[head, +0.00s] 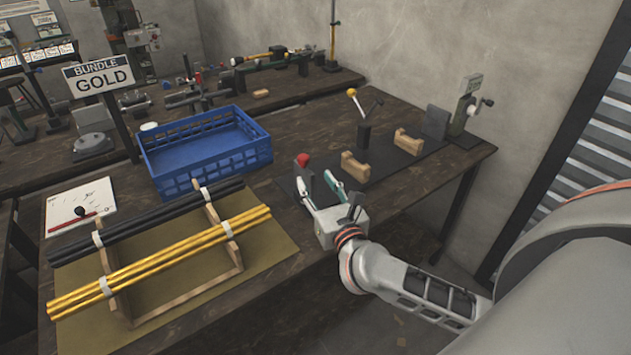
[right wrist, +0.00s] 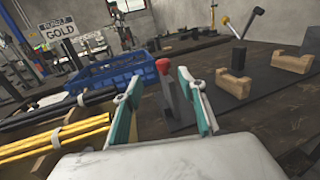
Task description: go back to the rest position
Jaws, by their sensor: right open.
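My right gripper (head: 318,188) is open and empty over the near part of the workbench, beside a red-knobbed lever (head: 303,160). In the right wrist view, its two green-lined fingers (right wrist: 160,110) stand apart, with the red-knobbed lever (right wrist: 163,68) beyond and between them. I cannot tell whether a finger touches the lever. My left gripper is not in view. A wooden rack (head: 225,228) left of my gripper holds a bundle of gold rods (head: 165,262) and a bundle of black rods (head: 150,222), both with white bands. A sign (head: 98,75) reads "BUNDLE GOLD".
A blue crate (head: 207,152) stands behind the rack. A dark plate with wooden cradles (head: 356,167) and a yellow-knobbed lever (head: 352,93) lies right of the crate. A small press (head: 467,105) stands at the bench's right end. A white sheet (head: 80,205) lies at left.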

